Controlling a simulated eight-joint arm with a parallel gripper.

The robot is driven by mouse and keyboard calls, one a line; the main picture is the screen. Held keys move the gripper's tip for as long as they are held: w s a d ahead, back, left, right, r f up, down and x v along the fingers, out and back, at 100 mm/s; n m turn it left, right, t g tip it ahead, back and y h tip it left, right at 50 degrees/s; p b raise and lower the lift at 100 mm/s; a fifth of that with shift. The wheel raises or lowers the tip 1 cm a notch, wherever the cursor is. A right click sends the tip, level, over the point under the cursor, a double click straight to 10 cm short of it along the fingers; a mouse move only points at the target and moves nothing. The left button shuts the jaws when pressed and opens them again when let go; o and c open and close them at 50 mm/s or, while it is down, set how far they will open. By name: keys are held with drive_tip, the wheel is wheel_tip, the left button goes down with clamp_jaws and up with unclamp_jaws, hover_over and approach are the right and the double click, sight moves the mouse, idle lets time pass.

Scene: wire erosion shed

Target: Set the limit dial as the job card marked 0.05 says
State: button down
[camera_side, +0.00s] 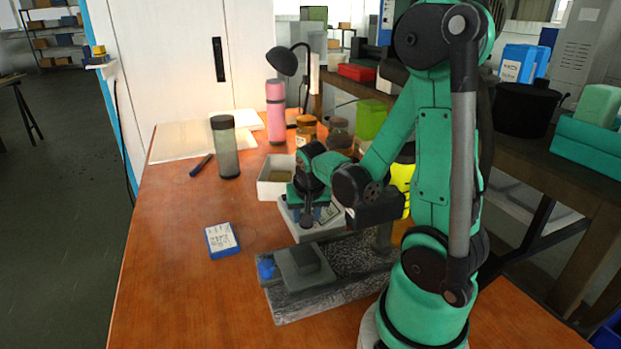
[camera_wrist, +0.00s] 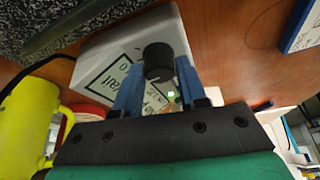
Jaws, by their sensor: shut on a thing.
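The limit dial is a black round knob (camera_wrist: 158,55) on a white box (camera_wrist: 105,55) with a printed label, partly covered by my fingers. In the side view the white box (camera_side: 332,229) stands under my gripper (camera_side: 306,216), and the knob is hard to make out there. My gripper in the wrist view (camera_wrist: 159,72) has its two blue fingers on either side of the knob, shut on it. A blue-edged white card with handwriting (camera_side: 221,240) lies left of the box; its writing is too small to read. A similar blue-edged card shows at the wrist view's right edge (camera_wrist: 305,28).
A grey stone block with a vise-like fixture (camera_side: 305,270) stands in front of the box. An open white tray (camera_side: 272,180), a grey-green tumbler (camera_side: 225,148) and a pink bottle (camera_side: 275,110) stand behind. The left front tabletop is clear.

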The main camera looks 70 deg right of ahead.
drive_tip(key=shift+n+t, duration=0.3)
drive_tip(key=shift+n, duration=0.8)
drive_tip(key=shift+y, duration=0.3)
drive_tip(key=shift+c, duration=2.4)
unclamp_jaws()
drive_tip(key=shift+v, duration=2.8)
